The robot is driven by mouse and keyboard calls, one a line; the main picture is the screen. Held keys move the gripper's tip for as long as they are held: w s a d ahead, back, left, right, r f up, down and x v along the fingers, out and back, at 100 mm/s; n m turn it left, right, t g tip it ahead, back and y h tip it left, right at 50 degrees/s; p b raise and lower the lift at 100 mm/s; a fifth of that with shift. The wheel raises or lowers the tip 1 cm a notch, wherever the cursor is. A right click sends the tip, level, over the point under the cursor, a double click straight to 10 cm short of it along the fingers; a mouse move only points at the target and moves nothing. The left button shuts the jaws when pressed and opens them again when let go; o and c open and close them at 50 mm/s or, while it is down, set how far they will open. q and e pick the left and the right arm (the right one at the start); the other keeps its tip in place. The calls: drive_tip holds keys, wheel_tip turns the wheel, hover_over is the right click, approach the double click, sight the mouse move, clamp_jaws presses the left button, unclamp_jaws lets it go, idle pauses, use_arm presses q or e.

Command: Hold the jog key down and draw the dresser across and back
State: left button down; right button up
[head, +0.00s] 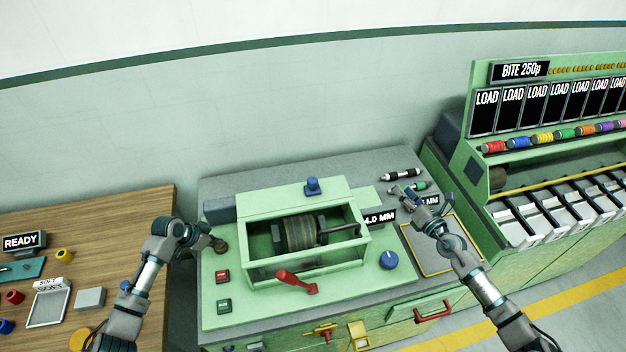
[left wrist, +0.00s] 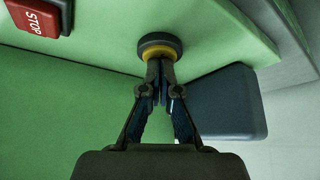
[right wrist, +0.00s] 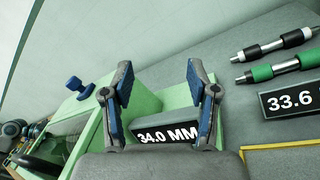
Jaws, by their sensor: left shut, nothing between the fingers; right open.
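A dark round button with a yellow collar, seemingly the jog key (left wrist: 158,42), sits on the green machine panel near the red STOP key. My left gripper (left wrist: 160,68) is shut and empty, its tips at the button's near side; I cannot tell whether it is pressed. In the head view my left gripper (head: 210,242) is at the machine's left edge. A blue knob (head: 312,186), possibly the dresser's handle, stands on the rear top of the green housing around the dark wheel (head: 300,233). My right gripper (head: 420,196) is open and empty, right of the knob and apart from it.
A red lever (head: 297,281) and a blue dial (head: 389,260) stand on the front panel. Black and green-banded rods (right wrist: 278,45) lie behind the size displays. A wooden bench (head: 120,210) is at left, and a LOAD rack (head: 545,100) at right.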

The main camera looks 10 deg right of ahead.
drive_tip(key=w+a+r+n+g+y, duration=0.2)
drive_tip(key=a+r+n+g+y, duration=0.25)
drive_tip(key=a, duration=0.55)
drive_tip(key=n+g+y, duration=0.1)
drive_tip(key=n+g, duration=0.3)
drive_tip(key=n, duration=0.5)
approach(315, 180)
drive_tip(key=x, duration=1.1)
drive_tip(key=shift+c, duration=0.2)
drive_tip(key=shift+t, duration=0.25)
clamp_jaws()
